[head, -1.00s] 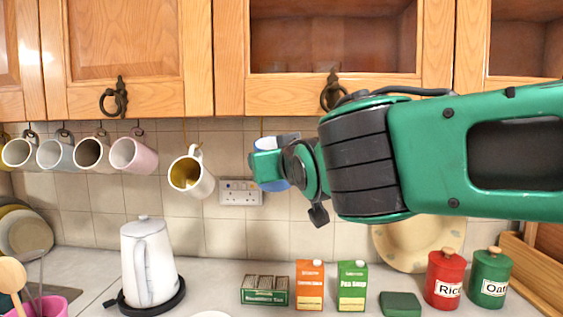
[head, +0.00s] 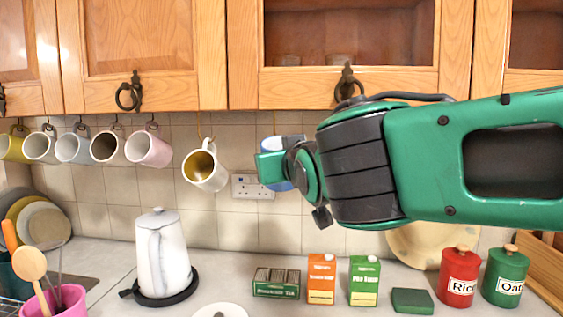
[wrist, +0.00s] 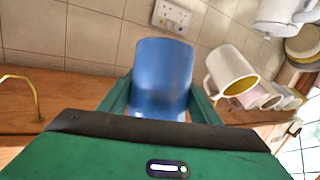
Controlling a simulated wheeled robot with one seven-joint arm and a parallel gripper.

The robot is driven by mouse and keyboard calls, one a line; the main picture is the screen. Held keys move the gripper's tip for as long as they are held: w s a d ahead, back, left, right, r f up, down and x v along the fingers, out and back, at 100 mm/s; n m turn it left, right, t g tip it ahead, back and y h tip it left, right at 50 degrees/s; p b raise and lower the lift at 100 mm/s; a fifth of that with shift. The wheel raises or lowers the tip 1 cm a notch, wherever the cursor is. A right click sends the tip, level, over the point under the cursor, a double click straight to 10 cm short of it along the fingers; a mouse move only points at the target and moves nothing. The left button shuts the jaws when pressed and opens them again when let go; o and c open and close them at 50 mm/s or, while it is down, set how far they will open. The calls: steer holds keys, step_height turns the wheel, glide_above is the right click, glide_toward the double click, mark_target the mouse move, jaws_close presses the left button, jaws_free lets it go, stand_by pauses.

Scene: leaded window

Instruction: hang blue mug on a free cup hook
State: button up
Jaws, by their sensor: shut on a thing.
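The blue mug shows in the wrist view (wrist: 163,78) between the two green fingers of my gripper (wrist: 161,100), which is shut on it. In the head view my gripper (head: 270,168) hides most of the blue mug (head: 281,184). The mug is raised under the cabinet, right of a hanging white mug with a yellow inside (head: 205,167). A thin brass cup hook (head: 274,122) comes down just above the blue mug. Its lower end and the mug's handle are hidden, so I cannot tell whether they touch. Another brass hook (wrist: 36,95) in the wrist view is bare.
A row of mugs, ending in a pink one (head: 149,148), hangs at left under the cabinet (head: 160,55). A wall socket (head: 252,188) is behind. Below stand a white kettle (head: 163,255), a tea box (head: 276,283), cartons, a red canister (head: 458,278) and a green one (head: 504,278).

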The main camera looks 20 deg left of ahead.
steer(key=o, duration=1.4)
steer(key=shift+c, duration=0.2)
steer(key=shift+s, duration=0.1)
